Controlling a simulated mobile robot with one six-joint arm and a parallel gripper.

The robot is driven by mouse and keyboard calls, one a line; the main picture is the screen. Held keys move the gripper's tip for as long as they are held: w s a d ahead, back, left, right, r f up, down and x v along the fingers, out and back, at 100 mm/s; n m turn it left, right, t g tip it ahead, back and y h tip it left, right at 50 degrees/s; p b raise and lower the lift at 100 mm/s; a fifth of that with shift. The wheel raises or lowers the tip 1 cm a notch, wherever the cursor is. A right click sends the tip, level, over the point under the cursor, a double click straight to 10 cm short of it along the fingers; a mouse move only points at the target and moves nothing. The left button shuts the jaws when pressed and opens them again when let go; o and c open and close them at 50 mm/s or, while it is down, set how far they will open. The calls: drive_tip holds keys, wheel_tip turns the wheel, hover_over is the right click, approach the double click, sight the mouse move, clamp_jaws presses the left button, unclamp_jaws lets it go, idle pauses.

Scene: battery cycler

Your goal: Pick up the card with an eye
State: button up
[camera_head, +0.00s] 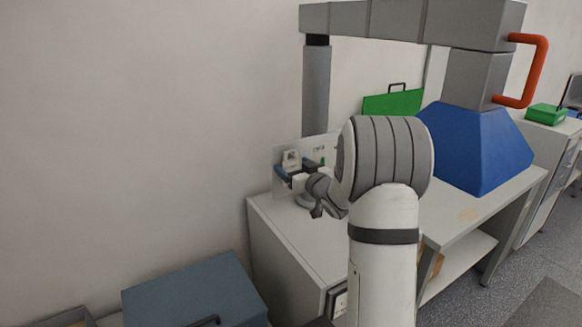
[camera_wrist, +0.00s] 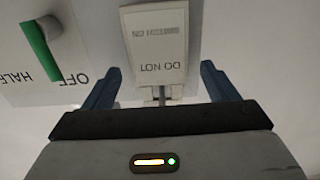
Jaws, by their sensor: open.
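In the head view a small whitish piece that looks like the card (camera_head: 291,157) is at the wall panel. My gripper (camera_wrist: 160,68) is open, with one blue finger on each side of the card, and gaps show between fingers and card. In the head view my gripper (camera_head: 294,169) is at the panel, partly hidden by my wrist.
The panel (camera_wrist: 20,88) bears a green lever (camera_wrist: 40,52) and the words "OFF" and "HALF", left of my left finger. A white bench (camera_head: 290,235) stands below. A blue hood (camera_head: 475,145) stands right of my arm, and a blue-grey box (camera_head: 190,290) at lower left.

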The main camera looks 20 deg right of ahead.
drive_tip(key=c, duration=1.1)
drive_tip(key=shift+o, duration=0.2)
drive_tip(key=shift+r, duration=0.1)
drive_tip(key=shift+r+b, duration=0.1)
drive_tip(key=shift+b, duration=0.3)
drive_tip(key=s+d+b, duration=0.1)
drive_tip(key=s, duration=0.8)
drive_tip(key=s+d+b, duration=0.2)
drive_tip(key=s, duration=0.6)
drive_tip(key=shift+s+d+r, duration=0.15)
drive_tip(key=shift+s+d, duration=0.1)
drive_tip(key=shift+s, duration=0.15)
